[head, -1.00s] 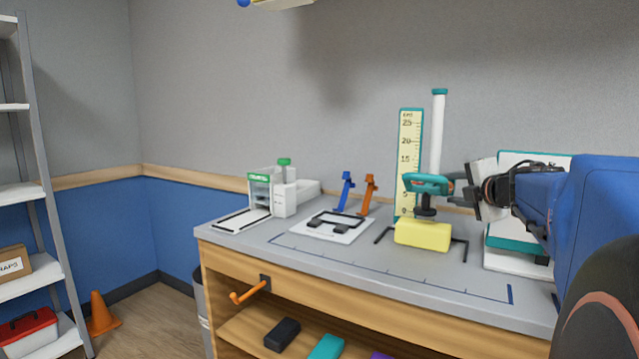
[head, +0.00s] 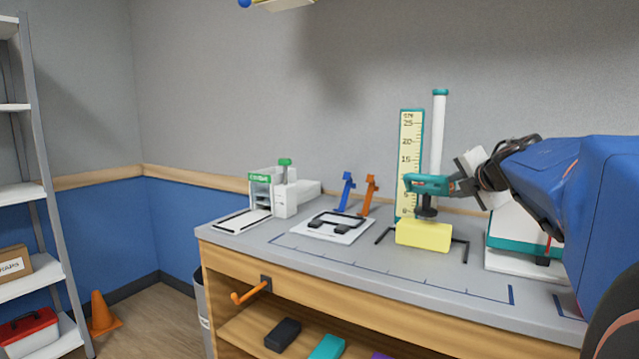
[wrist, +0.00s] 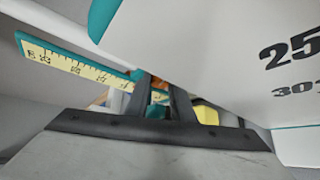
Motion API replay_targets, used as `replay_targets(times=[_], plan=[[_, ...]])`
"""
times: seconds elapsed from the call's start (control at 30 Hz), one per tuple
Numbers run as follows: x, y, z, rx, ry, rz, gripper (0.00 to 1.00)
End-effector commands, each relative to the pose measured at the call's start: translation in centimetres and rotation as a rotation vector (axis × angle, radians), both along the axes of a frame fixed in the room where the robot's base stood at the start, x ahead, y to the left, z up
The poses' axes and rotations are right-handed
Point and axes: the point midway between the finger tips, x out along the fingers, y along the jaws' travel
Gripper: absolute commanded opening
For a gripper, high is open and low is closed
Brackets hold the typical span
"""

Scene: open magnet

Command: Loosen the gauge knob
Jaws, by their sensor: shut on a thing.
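The gauge has a yellow scale board (head: 409,160), a white post (head: 438,135) and a teal carriage (head: 425,184) with a black foot (head: 426,211) just over a yellow block (head: 423,236). My gripper (head: 459,187) is at the carriage's right end, reaching in from the right with the wrist tilted. Its dark fingers close on the gauge knob there, which they mostly hide. In the wrist view the fingers (wrist: 161,98) stand close together with small teal and orange patches between them. The scale board (wrist: 75,66) also shows there.
A white and teal device (head: 515,240) stands behind my arm at the right. Left of the gauge are orange (head: 369,194) and blue (head: 346,191) upright holders, a white plate (head: 322,230) and a green-topped device (head: 285,190). The bench front is clear.

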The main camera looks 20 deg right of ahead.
Motion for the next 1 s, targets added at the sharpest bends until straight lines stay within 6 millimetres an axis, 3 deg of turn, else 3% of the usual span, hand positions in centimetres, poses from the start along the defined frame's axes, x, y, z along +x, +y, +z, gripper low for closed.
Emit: replay_targets(times=[0.5,1.0], plan=[[0.37,0.32,0.42,-0.191,0.214,0.003,0.0],[0.38,0.33,0.49,-0.252,0.281,0.006,0.0]])
